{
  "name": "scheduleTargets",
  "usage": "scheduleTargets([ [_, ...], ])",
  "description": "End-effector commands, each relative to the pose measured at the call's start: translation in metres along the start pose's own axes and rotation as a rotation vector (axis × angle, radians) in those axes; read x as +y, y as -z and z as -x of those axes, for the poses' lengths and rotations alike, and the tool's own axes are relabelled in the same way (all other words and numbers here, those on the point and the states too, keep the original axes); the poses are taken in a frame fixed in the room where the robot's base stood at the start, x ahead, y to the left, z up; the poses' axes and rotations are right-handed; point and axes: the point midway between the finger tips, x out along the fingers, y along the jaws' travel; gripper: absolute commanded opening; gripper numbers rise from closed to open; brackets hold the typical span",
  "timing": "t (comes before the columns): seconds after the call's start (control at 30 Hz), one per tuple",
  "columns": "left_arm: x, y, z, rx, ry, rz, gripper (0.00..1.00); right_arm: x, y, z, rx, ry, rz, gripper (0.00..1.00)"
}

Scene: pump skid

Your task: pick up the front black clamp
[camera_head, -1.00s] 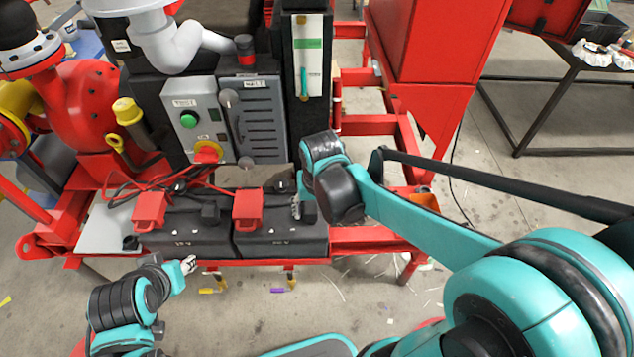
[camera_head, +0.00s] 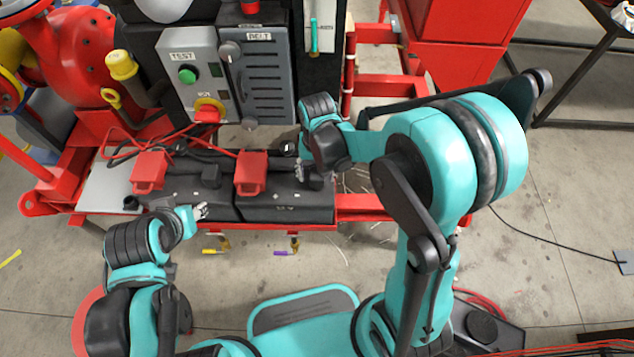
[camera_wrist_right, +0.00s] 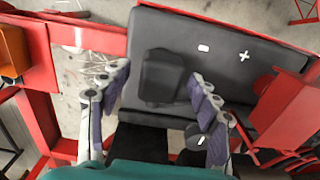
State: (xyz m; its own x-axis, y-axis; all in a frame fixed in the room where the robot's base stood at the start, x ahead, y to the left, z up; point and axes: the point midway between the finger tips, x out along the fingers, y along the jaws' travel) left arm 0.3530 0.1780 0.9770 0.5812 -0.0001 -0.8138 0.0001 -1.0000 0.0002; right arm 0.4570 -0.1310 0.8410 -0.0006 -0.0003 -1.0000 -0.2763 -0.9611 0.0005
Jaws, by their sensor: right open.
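A black clamp (camera_wrist_right: 161,76) sits on the dark right-hand battery (camera_wrist_right: 215,25). My right gripper (camera_wrist_right: 158,74) is open, one finger on each side of this clamp, in the right wrist view; I cannot tell whether either finger touches it. In the head view the same clamp (camera_head: 316,180) is partly hidden beside my right gripper (camera_head: 308,172). Another black clamp (camera_head: 211,176) is on the left battery. My left gripper (camera_head: 202,211) is near that battery's front edge; its opening is too small to judge.
Red clamps (camera_head: 149,171) and (camera_head: 251,173) with red cables sit on the batteries. The grey control box (camera_head: 196,75) and louvred panel (camera_head: 259,80) rise behind. A red frame rail (camera_head: 375,202) runs right of the batteries.

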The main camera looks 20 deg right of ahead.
Motion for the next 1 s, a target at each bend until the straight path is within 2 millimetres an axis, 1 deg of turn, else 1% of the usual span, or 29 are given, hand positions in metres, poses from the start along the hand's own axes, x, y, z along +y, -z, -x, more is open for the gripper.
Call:
scheduleTargets([
  [0.17,0.0,0.001,0.001,0.0,0.0,0.0,0.39,0.0,0.0,0.0,0.0,0.0,0.0,0.62],
  [0.2,0.0,0.001,0.001,0.0,0.0,0.0,0.39,0.0,0.0,0.0,0.0,0.0,0.0,0.57],
  [0.27,0.0,0.001,0.001,0.0,0.0,0.0,0.39,0.0,0.0,0.001,0.0,0.0,0.0,0.41],
  [0.3,0.0,0.001,0.001,0.0,0.0,0.0,0.39,0.0,0.0,0.001,0.0,0.0,0.0,0.3],
  [0.37,0.0,0.001,0.001,0.0,0.0,0.0,0.39,0.0,0.0,0.001,0.0,0.0,0.0,0.15],
  [0.4,0.0,0.001,0.001,0.0,0.0,0.0,0.39,0.0,0.0,0.001,0.0,0.0,0.0,0.04],
  [0.43,0.0,0.001,0.001,0.0,0.0,0.0,0.39,0.0,0.0,0.001,0.0,0.0,0.0,0.0],
  [0.67,0.0,0.001,0.001,0.0,0.0,0.0,0.39,0.0,0.0,0.001,0.0,0.0,0.0,0.0],
  [0.77,0.0,0.002,0.002,0.0,0.0,0.0,0.39,0.0,0.0,0.004,0.0,0.0,0.0,0.0],
  [0.87,0.0,0.005,0.006,0.0,0.0,0.0,0.39,0.0,0.0,0.012,0.0,0.0,0.0,0.0],
  [0.97,0.0,0.009,0.012,0.0,0.0,0.0,0.39,0.0,0.0,0.025,0.0,0.0,0.0,0.0],
  [1.0,0.0,0.012,0.016,0.0,0.0,0.0,0.39,0.0,0.0,0.034,0.0,0.0,0.0,0.0],
])
